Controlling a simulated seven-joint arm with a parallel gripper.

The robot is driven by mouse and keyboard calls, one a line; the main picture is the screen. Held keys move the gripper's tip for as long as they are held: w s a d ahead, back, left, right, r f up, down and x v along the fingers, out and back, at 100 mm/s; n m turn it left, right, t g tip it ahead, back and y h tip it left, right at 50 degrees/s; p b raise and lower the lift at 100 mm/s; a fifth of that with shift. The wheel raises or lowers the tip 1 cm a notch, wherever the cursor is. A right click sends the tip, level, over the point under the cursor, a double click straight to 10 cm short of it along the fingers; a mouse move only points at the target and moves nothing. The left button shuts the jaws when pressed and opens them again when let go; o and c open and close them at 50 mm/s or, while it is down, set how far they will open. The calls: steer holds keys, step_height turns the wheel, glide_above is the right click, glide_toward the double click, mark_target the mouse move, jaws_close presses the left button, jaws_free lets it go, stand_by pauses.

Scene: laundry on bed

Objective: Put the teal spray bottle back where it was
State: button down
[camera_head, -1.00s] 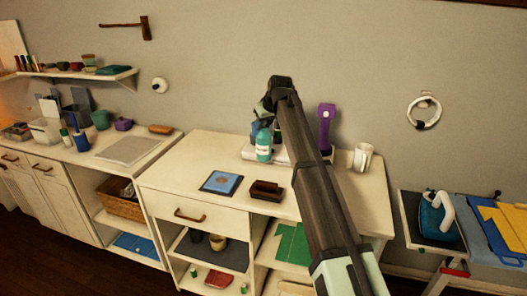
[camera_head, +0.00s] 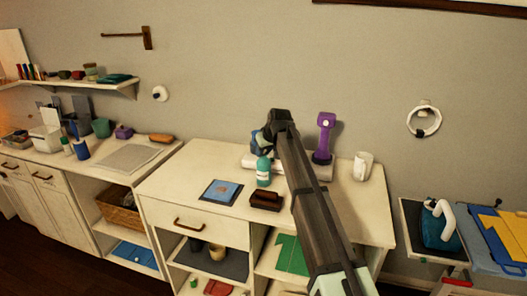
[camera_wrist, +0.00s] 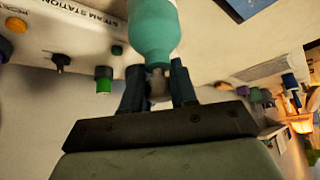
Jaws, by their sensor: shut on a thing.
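The teal spray bottle (camera_head: 264,172) hangs upright below my gripper (camera_head: 262,143) in the head view, in front of a white box at the back of the middle cabinet. In the wrist view its teal body (camera_wrist: 153,30) fills the top centre, and my gripper (camera_wrist: 158,92) is shut on its narrow neck. The bottle's top is partly hidden by the fingers. I cannot tell whether its base touches the cabinet top (camera_head: 185,170).
A blue square mat (camera_head: 221,192) and a dark brown block (camera_head: 266,195) lie just in front. A purple tool (camera_head: 324,138) and a white mug (camera_head: 362,165) stand right. The wrist view shows the white steam station panel (camera_wrist: 85,18) with several knobs.

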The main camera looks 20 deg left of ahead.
steer(key=c, duration=0.9)
jaws_free()
steer(key=shift+f, duration=0.1)
steer(key=shift+o, duration=0.2)
steer(key=shift+r, duration=0.2)
steer(key=v, duration=1.2)
steer(key=shift+f, duration=0.1)
